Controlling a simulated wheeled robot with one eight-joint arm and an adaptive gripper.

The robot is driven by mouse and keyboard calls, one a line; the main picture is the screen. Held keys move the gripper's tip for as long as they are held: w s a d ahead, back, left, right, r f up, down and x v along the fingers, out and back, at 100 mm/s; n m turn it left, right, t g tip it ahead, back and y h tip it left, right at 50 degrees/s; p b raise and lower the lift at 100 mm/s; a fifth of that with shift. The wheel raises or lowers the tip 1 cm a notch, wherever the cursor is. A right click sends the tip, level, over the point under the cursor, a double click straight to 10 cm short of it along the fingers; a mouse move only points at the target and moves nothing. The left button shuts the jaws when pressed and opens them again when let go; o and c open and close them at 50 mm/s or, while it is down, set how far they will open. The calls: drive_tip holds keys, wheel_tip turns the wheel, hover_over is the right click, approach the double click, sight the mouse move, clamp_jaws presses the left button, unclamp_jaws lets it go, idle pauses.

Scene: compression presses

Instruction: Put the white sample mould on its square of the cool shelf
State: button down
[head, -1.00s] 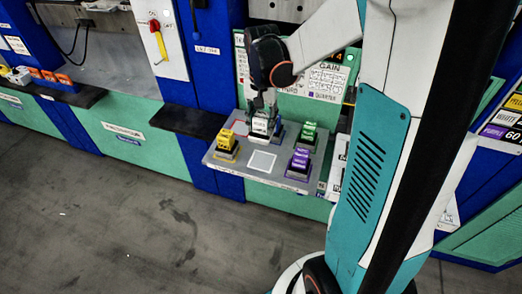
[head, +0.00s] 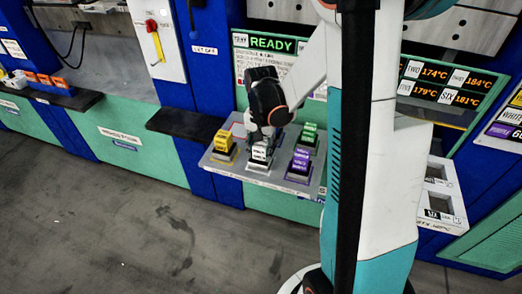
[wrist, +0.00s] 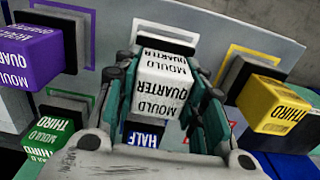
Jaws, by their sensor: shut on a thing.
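The white mould (head: 260,153), lettered MOULD QUARTER, is between the fingers of my gripper (head: 263,137) at the front middle of the grey cool shelf (head: 232,170). The white-outlined square (wrist: 166,27) shows around the far end of the mould's dark base. The mould looks over or on this square; I cannot tell whether it touches the shelf. The rest of the square is hidden.
On the shelf, a yellow mould (head: 223,141) stands to the left, a purple mould (head: 301,160) to the right and a green mould (head: 309,134) at the back right. A blue mould (wrist: 145,136) is behind, hidden in the head view. A READY screen (head: 272,43) stands behind.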

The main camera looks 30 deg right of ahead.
drive_tip(key=c, duration=1)
unclamp_jaws()
wheel_tip(320, 180, up, 12)
drive_tip(key=p, duration=0.4)
drive_tip(key=shift+r, duration=0.1)
